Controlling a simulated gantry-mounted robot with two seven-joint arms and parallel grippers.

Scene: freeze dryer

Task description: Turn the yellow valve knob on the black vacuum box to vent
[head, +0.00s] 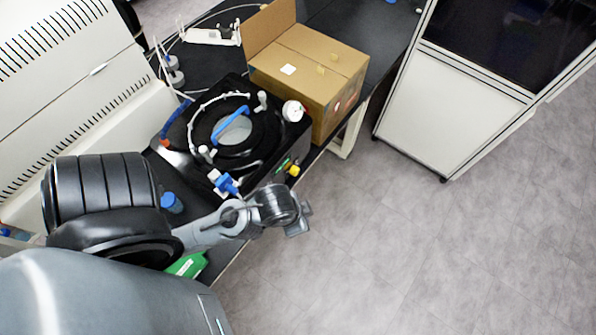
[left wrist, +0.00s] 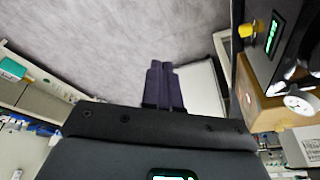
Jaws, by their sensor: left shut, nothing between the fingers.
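The black vacuum box (head: 268,152) stands on the dark bench in the head view, with a round lid and a blue handle on top. The yellow valve knob (head: 294,170) sticks out of its front face, beside a small green display. In the left wrist view the knob (left wrist: 246,30) is at the upper right, next to the green-lit display. My left gripper (head: 300,222) is in front of the box, lower in the picture than the knob and apart from it. Its fingers (left wrist: 162,85) are together with nothing between them. My right gripper is in neither view.
An open cardboard box (head: 300,75) stands behind the vacuum box. Tubing and a blue valve (head: 226,184) sit on the vacuum box's top. A white cabinet (head: 440,110) stands to the right. The floor (head: 400,250) in front of the bench is clear.

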